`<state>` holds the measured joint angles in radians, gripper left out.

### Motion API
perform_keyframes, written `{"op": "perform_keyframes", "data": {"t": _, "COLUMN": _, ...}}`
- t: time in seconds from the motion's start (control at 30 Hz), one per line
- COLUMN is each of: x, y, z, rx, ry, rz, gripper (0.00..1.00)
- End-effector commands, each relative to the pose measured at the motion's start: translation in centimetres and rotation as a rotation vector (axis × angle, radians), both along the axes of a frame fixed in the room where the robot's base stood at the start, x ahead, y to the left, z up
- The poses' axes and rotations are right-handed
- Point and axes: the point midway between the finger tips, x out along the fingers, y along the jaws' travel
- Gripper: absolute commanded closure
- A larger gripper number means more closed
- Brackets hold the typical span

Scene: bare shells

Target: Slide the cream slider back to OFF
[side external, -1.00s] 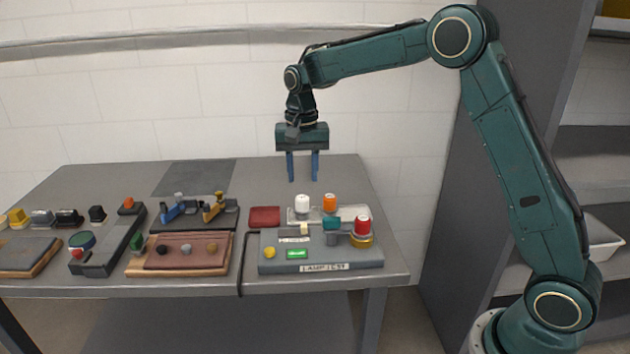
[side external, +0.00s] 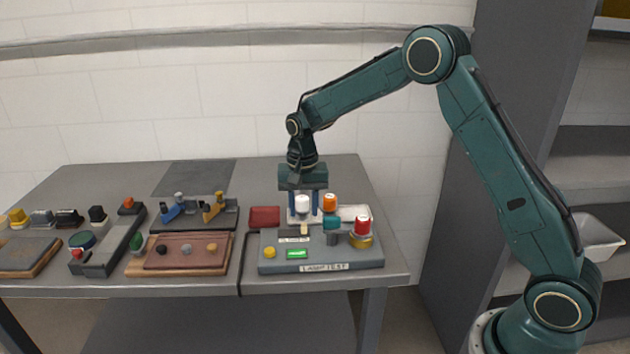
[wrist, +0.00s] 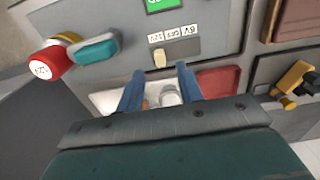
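The cream slider (side external: 304,229) is a small upright knob on the grey lamp test panel (side external: 345,262). It also shows in the wrist view (wrist: 159,59), beside a white label strip (wrist: 173,33) with OFF in its middle. The slider stands off-centre, toward the left end of the strip in the wrist view and the right end in the side view. My gripper (side external: 303,217) points down and is open and empty, just above the slider. In the wrist view its blue fingertips (wrist: 160,69) lie on either side of the slider; contact is not visible.
A white lamp (side external: 302,203) and an orange lamp (side external: 329,202) stand close behind the slider. A green indicator (side external: 297,254) and yellow button (side external: 269,253) lie in front.

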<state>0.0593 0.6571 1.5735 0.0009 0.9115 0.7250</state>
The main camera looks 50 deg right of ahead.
Motion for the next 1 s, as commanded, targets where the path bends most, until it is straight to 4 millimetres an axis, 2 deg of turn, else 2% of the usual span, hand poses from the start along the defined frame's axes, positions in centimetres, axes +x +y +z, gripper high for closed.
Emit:
{"op": "perform_keyframes", "data": {"t": 0.1, "x": -0.1, "y": 0.0, "z": -1.7, "rx": 0.0, "ry": 0.003, "rz": 0.0, "gripper": 0.64}}
{"op": "perform_keyframes", "data": {"t": 0.3, "x": 0.0, "y": 0.0, "z": -3.6, "rx": 0.0, "ry": 0.001, "rz": 0.0, "gripper": 0.64}}
{"op": "perform_keyframes", "data": {"t": 0.73, "x": 0.0, "y": 0.0, "z": -4.3, "rx": 0.0, "ry": 0.0, "rz": 0.0, "gripper": 0.64}}
{"op": "perform_keyframes", "data": {"t": 0.77, "x": 0.0, "y": 0.0, "z": -4.3, "rx": 0.0, "ry": 0.0, "rz": 0.0, "gripper": 0.68}}
{"op": "perform_keyframes", "data": {"t": 0.93, "x": 0.0, "y": 0.0, "z": -4.3, "rx": 0.0, "ry": 0.0, "rz": 0.0, "gripper": 1.0}}
{"op": "perform_keyframes", "data": {"t": 1.0, "x": 0.0, "y": 0.0, "z": -4.2, "rx": 0.0, "ry": 0.0, "rz": 0.0, "gripper": 1.0}}
